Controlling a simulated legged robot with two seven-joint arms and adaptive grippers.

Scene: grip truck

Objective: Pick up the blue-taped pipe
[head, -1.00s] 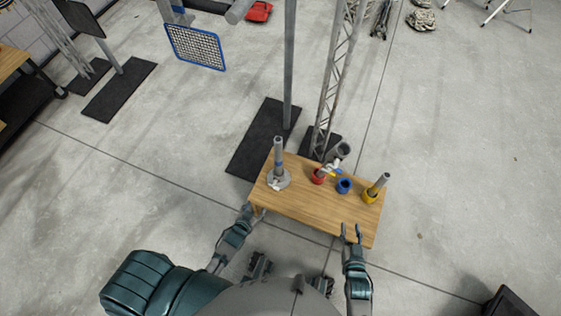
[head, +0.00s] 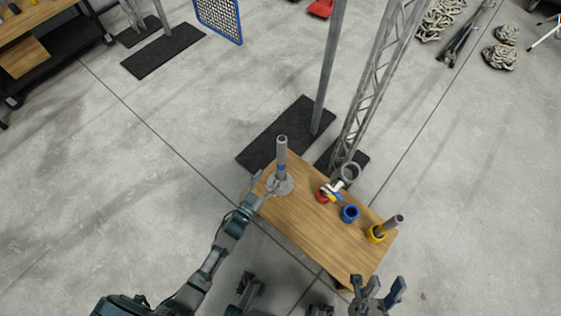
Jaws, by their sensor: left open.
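The grey pipe (head: 281,150) with a narrow blue tape band near its lower part stands upright in a round grey base (head: 285,188) at the table's far left end. My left gripper (head: 264,184) is open just left of the base, its fingers low beside the pipe. It is too small to tell whether a finger touches the base or pipe. My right gripper (head: 378,289) is open and empty at the table's near right corner, fingers pointing up. The wooden table (head: 312,226) lies slanted in front of me.
A red holder (head: 322,197), a blue holder (head: 350,214) and a yellow holder (head: 376,235) with a tilted grey pipe (head: 394,223) stand along the table's right side. A metal truss (head: 372,95) and a post (head: 331,65) rise behind the table.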

